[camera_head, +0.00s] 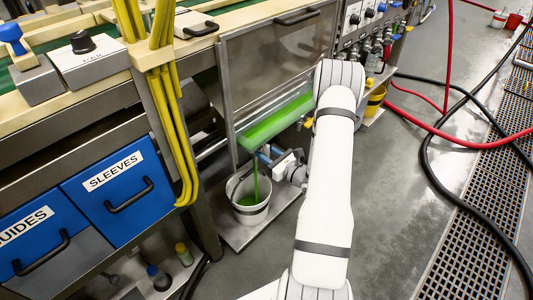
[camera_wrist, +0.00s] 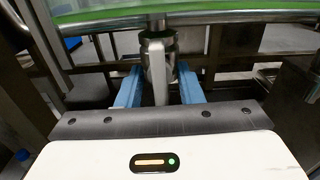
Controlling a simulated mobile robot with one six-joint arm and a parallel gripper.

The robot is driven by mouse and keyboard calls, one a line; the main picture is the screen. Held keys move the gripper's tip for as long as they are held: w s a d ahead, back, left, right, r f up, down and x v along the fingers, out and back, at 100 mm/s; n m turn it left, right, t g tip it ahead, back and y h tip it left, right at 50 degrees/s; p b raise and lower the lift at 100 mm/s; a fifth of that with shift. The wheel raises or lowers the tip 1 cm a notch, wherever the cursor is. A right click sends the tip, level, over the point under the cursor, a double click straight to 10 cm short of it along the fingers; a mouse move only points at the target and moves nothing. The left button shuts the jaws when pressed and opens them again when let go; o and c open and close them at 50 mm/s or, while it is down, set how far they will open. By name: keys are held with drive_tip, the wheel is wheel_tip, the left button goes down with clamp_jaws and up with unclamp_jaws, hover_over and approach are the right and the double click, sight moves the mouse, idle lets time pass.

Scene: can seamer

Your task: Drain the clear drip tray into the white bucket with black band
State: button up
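The clear drip tray (camera_head: 277,119) holds green liquid under the machine's front; its underside edge (camera_wrist: 210,14) crosses the top of the wrist view. A green stream falls from below the tray's left end into the white bucket (camera_head: 262,214), where green liquid shows inside. The bucket stands upright, with a dark band around it. In the wrist view, a metal drain valve (camera_wrist: 158,50) with a flat pale lever (camera_wrist: 160,88) hangs below the tray. My gripper (camera_wrist: 160,84) has its blue fingers on either side of the lever, with gaps showing. The head view shows it (camera_head: 271,156) right of the stream.
The bucket is on a low metal plate (camera_head: 230,233). A yellow bucket (camera_head: 375,101) stands behind my arm at right. Blue drawers (camera_head: 120,195) are at left, with small bottles (camera_head: 184,254) below. Red and black hoses (camera_head: 425,150) cross the floor at right.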

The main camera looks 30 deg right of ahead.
drive_tip(key=p+v, duration=0.1)
drive_tip(key=v, duration=0.6)
drive_tip(key=shift+s, duration=0.4)
drive_tip(key=shift+d, duration=0.1)
